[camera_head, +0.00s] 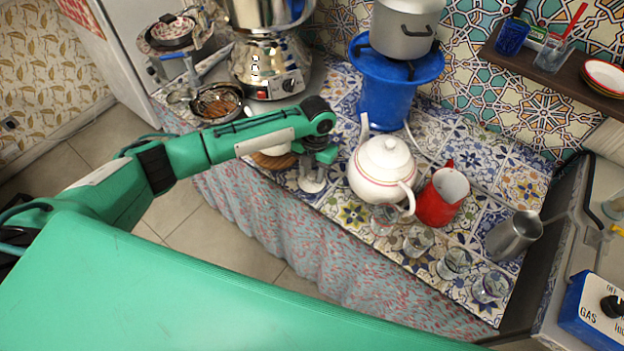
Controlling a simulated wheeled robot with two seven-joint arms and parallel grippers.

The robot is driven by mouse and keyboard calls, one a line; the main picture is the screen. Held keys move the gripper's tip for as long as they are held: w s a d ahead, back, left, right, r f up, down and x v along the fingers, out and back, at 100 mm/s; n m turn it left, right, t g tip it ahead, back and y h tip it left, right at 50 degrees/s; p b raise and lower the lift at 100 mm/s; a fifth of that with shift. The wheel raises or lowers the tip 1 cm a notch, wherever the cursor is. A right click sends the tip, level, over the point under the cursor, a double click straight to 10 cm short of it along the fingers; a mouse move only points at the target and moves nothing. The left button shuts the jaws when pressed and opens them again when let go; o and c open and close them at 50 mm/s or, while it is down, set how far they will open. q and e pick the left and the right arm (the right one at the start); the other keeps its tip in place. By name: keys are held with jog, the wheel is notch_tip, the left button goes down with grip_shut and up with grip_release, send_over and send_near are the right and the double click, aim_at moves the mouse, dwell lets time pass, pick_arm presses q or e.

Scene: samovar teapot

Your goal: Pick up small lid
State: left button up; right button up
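A white teapot (374,186) with a red band stands on the tiled counter, and its small white lid (385,151) sits on top. My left gripper (312,184) points down beside the teapot, to its left, close to the counter's front edge. It is apart from the lid. The fingers are small and partly covered by the wrist, so I cannot tell whether they are open or shut. A white piece (274,149) over a brown round base (273,160) is partly hidden behind my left arm. My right gripper is not in view.
A red jug (442,197) stands right of the teapot, with several clear glasses (454,264) in front. A metal pot (513,235) is farther right. A samovar (267,62), a blue stand (384,98) with a grey pot (404,30) and a dark pan (217,103) are behind.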

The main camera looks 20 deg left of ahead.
pick_arm(q)
jog(key=c, duration=0.7)
jog(key=shift+r, duration=0.15)
